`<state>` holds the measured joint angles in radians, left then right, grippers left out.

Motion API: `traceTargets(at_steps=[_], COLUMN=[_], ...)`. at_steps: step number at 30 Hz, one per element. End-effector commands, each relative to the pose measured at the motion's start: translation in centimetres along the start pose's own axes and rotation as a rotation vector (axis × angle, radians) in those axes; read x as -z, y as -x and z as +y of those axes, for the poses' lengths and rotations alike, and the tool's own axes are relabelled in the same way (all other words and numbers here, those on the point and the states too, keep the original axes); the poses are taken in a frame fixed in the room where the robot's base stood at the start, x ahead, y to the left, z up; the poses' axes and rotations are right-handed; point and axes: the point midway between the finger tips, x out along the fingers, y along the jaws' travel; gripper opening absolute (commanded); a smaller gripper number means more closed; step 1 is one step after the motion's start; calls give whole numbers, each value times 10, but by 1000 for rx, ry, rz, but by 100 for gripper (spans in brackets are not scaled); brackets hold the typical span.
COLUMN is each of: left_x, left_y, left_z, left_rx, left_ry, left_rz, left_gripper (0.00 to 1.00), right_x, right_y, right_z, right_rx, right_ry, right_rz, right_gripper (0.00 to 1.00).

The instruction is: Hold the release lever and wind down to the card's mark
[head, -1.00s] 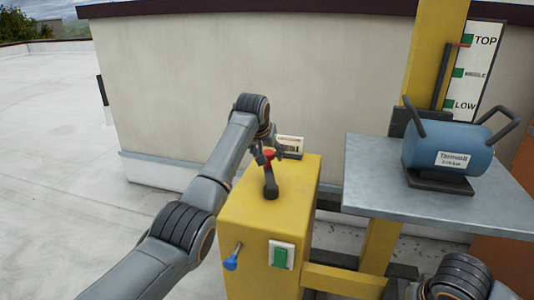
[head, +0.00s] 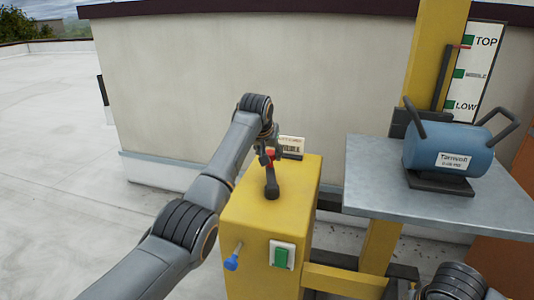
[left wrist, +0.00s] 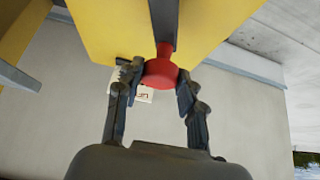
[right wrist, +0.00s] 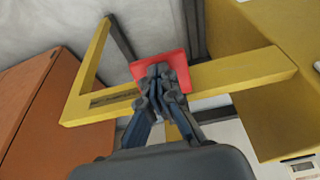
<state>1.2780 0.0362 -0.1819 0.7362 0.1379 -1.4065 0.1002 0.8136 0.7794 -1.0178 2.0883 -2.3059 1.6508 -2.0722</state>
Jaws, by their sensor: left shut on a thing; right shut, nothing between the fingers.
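A dark lever (head: 271,185) with a red knob stands on top of a yellow box (head: 237,213). My left gripper (head: 268,156) is shut on the red knob (left wrist: 160,73), one finger on each side in the left wrist view. A small pale card (head: 291,142) stands behind the lever; its writing is too small to read. A blue-knobbed crank (head: 231,262) sticks out of the box's front. My right gripper (right wrist: 160,77) is shut and empty in front of a red plate (right wrist: 180,62); I cannot tell whether they touch. The head view does not show it.
A grey platform (head: 370,180) bears a blue tank (head: 440,148) with dark handles. Behind it, a yellow mast (head: 433,60) and a TOP, MIDDLE, LOW board (head: 468,90); a red pointer (head: 461,46) is near TOP. A green switch (head: 281,256) is on the box's front.

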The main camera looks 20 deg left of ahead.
Motion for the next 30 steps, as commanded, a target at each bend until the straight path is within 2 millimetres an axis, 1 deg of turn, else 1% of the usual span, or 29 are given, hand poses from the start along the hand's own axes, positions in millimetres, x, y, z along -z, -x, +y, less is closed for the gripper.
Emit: traceTargets(at_steps=[1, 4, 16, 25, 30], left_x=[1, 2, 2, 3, 3], left_y=[0, -1, -1, -2, -2], left_z=[9, 14, 18, 36, 36], left_rx=[-8, -10, -11, -14, -13], left_ry=[-4, -5, -4, -5, -4], left_rz=[2, 3, 2, 1, 1], left_gripper=[1, 1, 1, 1, 1], right_x=[-1, -1, -1, 0, 0], right_y=[-1, -1, -1, -1, 0], right_z=[-1, -1, -1, -1, 0], right_rx=[2, 2, 2, 2, 2], right_ry=[1, 1, 1, 1, 0], right_rz=[-3, -2, -1, 0, 0], right_gripper=[0, 0, 0, 0, 0])
